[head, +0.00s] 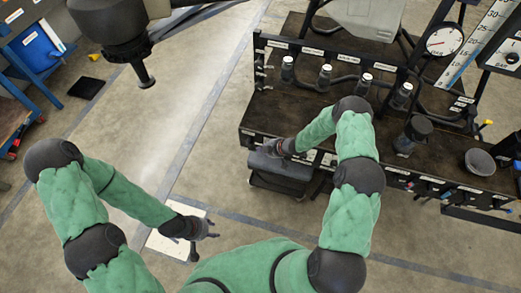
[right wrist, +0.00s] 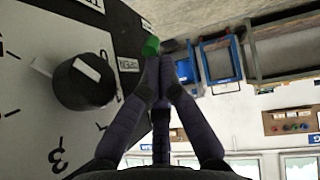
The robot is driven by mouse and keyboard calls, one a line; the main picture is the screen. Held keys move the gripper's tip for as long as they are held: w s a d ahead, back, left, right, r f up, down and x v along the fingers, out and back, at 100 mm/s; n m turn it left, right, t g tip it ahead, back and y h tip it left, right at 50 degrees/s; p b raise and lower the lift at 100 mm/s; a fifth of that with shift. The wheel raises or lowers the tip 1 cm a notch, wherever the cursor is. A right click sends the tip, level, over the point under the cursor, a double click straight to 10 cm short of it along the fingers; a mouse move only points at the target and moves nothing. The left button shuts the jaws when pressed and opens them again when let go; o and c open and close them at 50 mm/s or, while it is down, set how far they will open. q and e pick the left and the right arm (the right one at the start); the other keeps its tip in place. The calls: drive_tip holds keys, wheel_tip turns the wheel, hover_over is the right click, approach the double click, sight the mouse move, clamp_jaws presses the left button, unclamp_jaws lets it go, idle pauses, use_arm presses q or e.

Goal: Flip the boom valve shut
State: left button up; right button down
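A black knob (right wrist: 85,82) with a white pointer bar sits on a white numbered dial panel (right wrist: 30,125) in the right wrist view. A small green tip (right wrist: 151,46) shows just beyond my right fingertips; I cannot tell whether it touches them. Which part is the boom valve is unclear. My right gripper (right wrist: 160,62) has its fingers drawn together, beside the panel's edge. In the head view my right gripper (head: 268,148) is at the bench's front left edge, partly hidden. My left gripper (head: 215,229) is open and empty over the floor.
The dark bench (head: 275,108) holds several labelled fittings, hoses and a round gauge (head: 444,40). A grey box (head: 282,172) is below its front edge. A dark machine part (head: 110,25) hangs at upper left.

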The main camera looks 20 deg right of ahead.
use_arm(q)
drive_tip(key=shift+f, duration=0.3)
use_arm(e)
drive_tip(key=shift+a+f, duration=0.15)
drive_tip(key=shift+f, duration=0.15)
drive_tip(key=shift+r, duration=0.1)
